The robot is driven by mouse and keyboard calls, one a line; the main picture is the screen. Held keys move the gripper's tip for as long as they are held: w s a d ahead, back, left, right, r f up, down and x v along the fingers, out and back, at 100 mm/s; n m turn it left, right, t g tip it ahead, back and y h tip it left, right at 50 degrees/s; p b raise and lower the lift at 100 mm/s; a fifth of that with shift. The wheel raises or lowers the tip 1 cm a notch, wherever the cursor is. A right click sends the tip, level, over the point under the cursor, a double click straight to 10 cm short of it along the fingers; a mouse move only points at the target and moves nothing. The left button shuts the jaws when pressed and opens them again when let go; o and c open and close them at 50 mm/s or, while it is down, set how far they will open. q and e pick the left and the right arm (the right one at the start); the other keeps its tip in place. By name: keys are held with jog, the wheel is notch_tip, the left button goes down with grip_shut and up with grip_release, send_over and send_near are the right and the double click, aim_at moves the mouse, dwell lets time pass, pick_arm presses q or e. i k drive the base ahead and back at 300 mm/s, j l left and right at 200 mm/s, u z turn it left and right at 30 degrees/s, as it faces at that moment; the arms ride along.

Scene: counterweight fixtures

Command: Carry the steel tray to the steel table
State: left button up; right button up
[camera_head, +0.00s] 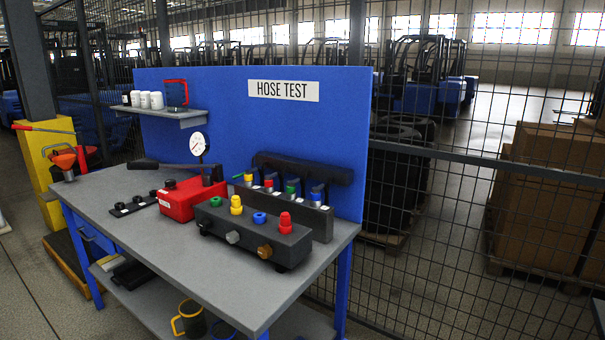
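No steel tray is visible in the head view. A grey-topped workbench with blue legs (235,295) stands in front of me, with a blue back panel labelled "HOSE TEST"; I cannot tell whether it is the steel table. Neither of my grippers is in view.
The bench holds a red pump with a gauge (190,198), a dark manifold block with coloured caps (252,236) and a small shelf (165,114) with white containers. A wire mesh fence (450,240) runs behind and right. A yellow stand (45,165) is left. Open floor shows at lower left.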

aim_at(108, 183)
jog(key=l+u, duration=0.25)
jog(key=u, duration=0.2)
jog(key=l+u, duration=0.25)
jog(key=u, duration=0.25)
jog(key=l+u, duration=0.25)
jog(key=u, duration=0.2)
